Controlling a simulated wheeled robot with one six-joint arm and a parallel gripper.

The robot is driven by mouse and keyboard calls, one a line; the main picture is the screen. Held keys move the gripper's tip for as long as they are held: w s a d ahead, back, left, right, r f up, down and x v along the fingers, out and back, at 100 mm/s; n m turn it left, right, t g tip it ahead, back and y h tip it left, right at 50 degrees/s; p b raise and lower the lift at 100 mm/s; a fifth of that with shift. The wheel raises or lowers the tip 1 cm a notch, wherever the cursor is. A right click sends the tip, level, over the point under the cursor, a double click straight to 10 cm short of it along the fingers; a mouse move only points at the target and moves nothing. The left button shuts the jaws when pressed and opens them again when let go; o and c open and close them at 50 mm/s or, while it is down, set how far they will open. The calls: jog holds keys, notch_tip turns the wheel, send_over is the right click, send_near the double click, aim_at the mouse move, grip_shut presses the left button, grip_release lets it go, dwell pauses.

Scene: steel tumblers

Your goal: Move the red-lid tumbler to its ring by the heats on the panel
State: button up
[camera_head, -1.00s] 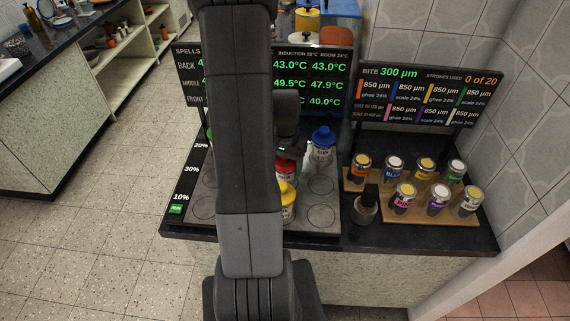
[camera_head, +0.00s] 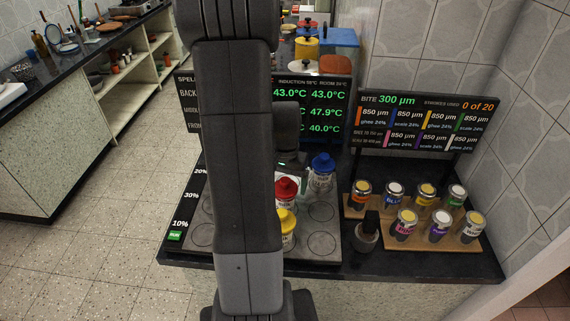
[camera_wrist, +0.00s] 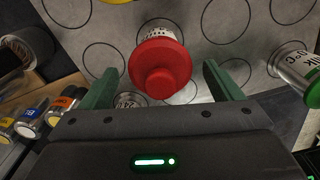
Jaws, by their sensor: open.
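The red-lid tumbler (camera_head: 284,203) stands on the grey ringed plate (camera_head: 318,243), partly behind my arm. In the wrist view the red-lid tumbler (camera_wrist: 160,68) is upright between the lines of my two green fingers. My gripper (camera_wrist: 160,84) is open; whether the fingers reach down beside the lid is unclear. In the head view my arm hides most of it. The heat panel (camera_head: 325,109) has back, middle and front rows. Its right column reads 43.0, 47.9 and 40.0; the back row also shows 43.0 beside it.
A yellow-lid tumbler (camera_head: 287,232) stands in front of the red one, a blue-lid tumbler (camera_head: 321,177) behind right. A green-lid tumbler (camera_wrist: 297,69) shows in the wrist view. A dark cup (camera_head: 366,238) and boards of cans (camera_head: 438,232) stand right.

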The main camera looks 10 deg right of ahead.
notch_tip(320, 180, up, 8)
dwell(1.5)
